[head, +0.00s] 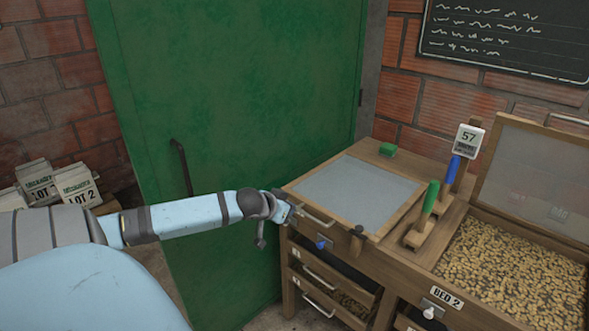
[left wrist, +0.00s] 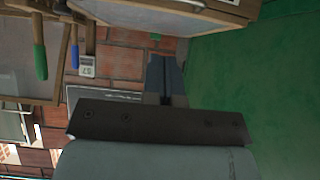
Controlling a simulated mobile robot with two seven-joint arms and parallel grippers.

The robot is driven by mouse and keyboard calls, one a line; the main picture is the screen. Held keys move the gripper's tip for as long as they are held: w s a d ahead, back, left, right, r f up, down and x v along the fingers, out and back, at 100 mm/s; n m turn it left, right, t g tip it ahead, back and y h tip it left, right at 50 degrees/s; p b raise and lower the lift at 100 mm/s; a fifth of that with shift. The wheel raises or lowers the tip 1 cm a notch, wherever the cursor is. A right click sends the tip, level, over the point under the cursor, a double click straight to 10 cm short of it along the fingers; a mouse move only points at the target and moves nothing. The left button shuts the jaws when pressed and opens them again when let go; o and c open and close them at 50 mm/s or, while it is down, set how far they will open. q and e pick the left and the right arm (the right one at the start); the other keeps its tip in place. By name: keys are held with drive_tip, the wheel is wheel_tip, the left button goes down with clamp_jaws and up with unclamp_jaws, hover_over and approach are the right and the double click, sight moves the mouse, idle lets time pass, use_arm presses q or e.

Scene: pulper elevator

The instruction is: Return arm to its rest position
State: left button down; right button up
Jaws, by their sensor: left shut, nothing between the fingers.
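My left arm (head: 190,215) reaches in from the left across the front of the green door. My left gripper (head: 290,212) is at the near left corner of the wooden cabinet, close to the mesh-covered lid (head: 355,195); I cannot tell whether it touches. In the left wrist view its two fingers (left wrist: 165,76) are together with nothing between them. That view appears upside down, with the cabinet edge (left wrist: 180,12) near the fingertips. My right gripper is not in view.
The green door (head: 230,90) stands behind my arm. The cabinet has a metal handle (head: 318,216), drawers (head: 325,290) and an open bed of beans (head: 515,275) at right. Green- and blue-handled tools (head: 428,205) stand on it. Lot sacks (head: 75,185) lie at left.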

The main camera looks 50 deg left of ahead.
use_arm(q)
drive_tip(key=shift+s+r, duration=0.1)
drive_tip(key=shift+s, duration=0.1)
drive_tip(key=s+d+f+m+h+p, duration=0.1)
drive_tip(key=s+d+f+p, duration=0.2)
drive_tip(key=s+d+f, duration=0.35)
drive_tip(key=s+d+f+m+h+p, duration=0.1)
drive_tip(key=s+d+f+h+p, duration=0.2)
drive_tip(key=d, duration=0.7)
drive_tip(key=s+d+m+p, duration=0.1)
drive_tip(key=s+d, duration=0.3)
drive_tip(key=d, duration=0.6)
drive_tip(key=s+d+m+p, duration=0.1)
drive_tip(key=s+d+p, duration=0.2)
drive_tip(key=d, duration=0.6)
drive_tip(key=s, duration=0.2)
drive_tip(key=shift+s+d, duration=0.3)
drive_tip(key=shift+d, duration=0.05)
